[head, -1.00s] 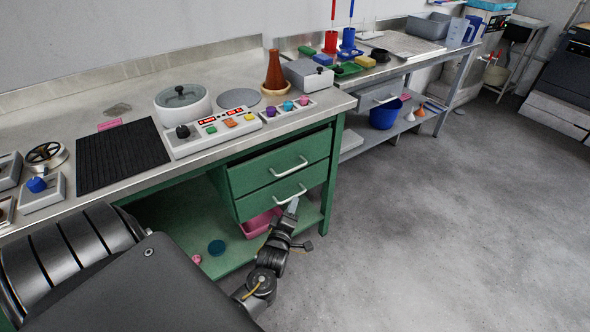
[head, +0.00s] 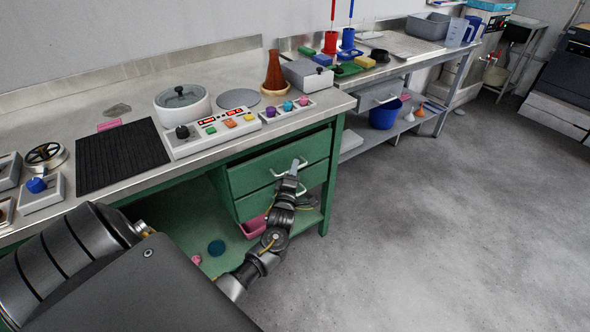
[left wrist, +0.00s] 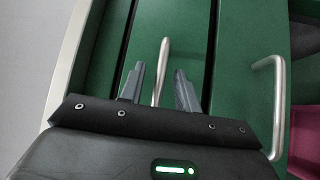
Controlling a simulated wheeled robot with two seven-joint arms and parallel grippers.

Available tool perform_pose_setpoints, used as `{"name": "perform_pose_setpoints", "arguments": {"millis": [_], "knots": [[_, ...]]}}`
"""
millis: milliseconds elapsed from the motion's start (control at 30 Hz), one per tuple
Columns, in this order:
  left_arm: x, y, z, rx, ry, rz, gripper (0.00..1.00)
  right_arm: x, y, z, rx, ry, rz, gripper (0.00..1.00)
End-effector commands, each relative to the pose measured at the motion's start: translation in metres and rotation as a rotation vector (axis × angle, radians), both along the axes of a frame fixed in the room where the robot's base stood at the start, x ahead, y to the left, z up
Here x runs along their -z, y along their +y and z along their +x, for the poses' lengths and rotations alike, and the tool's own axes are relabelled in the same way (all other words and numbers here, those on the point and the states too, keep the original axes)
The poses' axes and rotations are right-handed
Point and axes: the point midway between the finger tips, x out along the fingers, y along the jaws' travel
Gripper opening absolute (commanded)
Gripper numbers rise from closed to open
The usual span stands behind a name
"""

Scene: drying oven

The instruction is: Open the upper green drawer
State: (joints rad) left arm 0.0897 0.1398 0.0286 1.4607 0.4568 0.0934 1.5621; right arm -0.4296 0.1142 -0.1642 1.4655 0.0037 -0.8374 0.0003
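The upper green drawer (head: 252,174) sits under the right end of the worktop, with a pale curved handle (head: 304,163). My left gripper (head: 295,168) is in front of this drawer at its handle. In the left wrist view, the handle (left wrist: 162,58) stands between the two grey fingers of the open left gripper (left wrist: 159,72), with gaps visible on both sides. The drawer front (left wrist: 190,35) fills the middle of that view. The gripper hides part of the handle in the head view. My right gripper is not in view.
The lower green drawer (head: 250,206) has its own handle, also seen in the left wrist view (left wrist: 272,100). A pink bin (head: 252,227) is below it. The metal worktop (head: 225,150) overhangs the drawers and carries a button panel (head: 215,130). The floor (head: 430,220) to the right is clear.

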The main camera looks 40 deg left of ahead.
Motion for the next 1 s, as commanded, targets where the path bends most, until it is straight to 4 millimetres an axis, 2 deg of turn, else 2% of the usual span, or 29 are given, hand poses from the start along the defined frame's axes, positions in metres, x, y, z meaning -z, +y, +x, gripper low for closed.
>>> {"name": "perform_pose_setpoints", "arguments": {"millis": [133,400,667,1000], "knots": [[-0.0013,0.0039,0.0075,0.000,0.000,0.000,0.33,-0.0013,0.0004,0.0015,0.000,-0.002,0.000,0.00],[-0.0012,0.0043,0.0085,0.001,0.001,0.000,0.33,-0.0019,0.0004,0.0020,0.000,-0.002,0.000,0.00],[-0.0011,0.0039,0.0085,0.001,0.000,0.000,0.00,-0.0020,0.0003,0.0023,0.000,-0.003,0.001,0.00],[-0.0011,0.0037,0.0075,0.000,0.001,0.000,0.00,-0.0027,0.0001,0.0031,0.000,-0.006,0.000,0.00]]}}
